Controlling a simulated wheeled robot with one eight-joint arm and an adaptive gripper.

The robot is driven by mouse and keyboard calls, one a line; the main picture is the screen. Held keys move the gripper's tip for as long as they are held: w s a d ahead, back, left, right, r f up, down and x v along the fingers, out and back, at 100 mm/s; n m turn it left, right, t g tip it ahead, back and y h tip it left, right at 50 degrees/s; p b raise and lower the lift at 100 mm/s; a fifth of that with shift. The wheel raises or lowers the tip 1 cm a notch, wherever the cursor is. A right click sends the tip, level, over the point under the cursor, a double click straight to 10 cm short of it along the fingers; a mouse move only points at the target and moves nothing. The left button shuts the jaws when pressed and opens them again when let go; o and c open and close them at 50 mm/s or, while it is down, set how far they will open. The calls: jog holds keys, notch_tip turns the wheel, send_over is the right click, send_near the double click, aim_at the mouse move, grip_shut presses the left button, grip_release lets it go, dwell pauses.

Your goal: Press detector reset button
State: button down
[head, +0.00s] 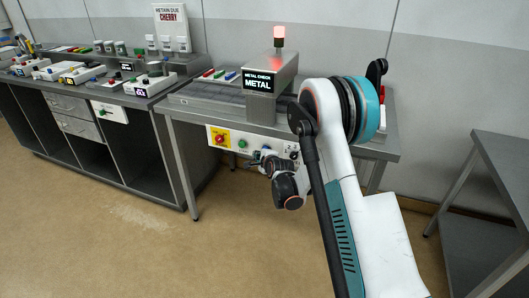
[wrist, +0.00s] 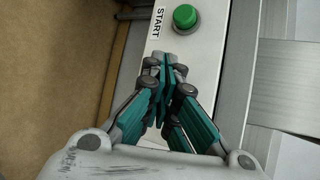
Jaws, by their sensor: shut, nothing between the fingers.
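The metal detector (head: 270,80) stands on the steel table, its screen reading METAL CHECK METAL and its beacon (head: 279,36) lit red. Below, a white control panel (head: 230,149) carries a red stop knob on a yellow plate (head: 221,139), a green button (head: 242,144) and something blue, partly hidden by my gripper. In the wrist view the green button (wrist: 185,16) is labelled START. My gripper (head: 257,160) is shut and empty in front of the panel. In the wrist view its fingertips (wrist: 167,62) lie just below the green button and hide the panel there. No reset label is readable.
The steel table's leg (head: 183,165) stands left of the panel. A dark bench (head: 110,125) with control boxes is at the left, and another steel table (head: 500,165) at the right. The floor (head: 150,240) in front is clear.

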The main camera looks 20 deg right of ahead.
jog(key=shift+w+d, duration=0.1)
jog(key=shift+w, duration=0.05)
jog(key=shift+w+d, duration=0.2)
jog(key=shift+w+d, duration=0.45)
jog(key=shift+w, duration=0.2)
dwell(1.4)
jog(key=shift+s, duration=0.1)
jog(key=shift+s+a, duration=0.7)
jog(key=shift+s, duration=0.2)
jog(key=s+a, duration=0.1)
jog(key=s, duration=0.1)
jog(key=s+a, duration=0.2)
dwell(0.5)
jog(key=shift+r, duration=0.1)
dwell(0.4)
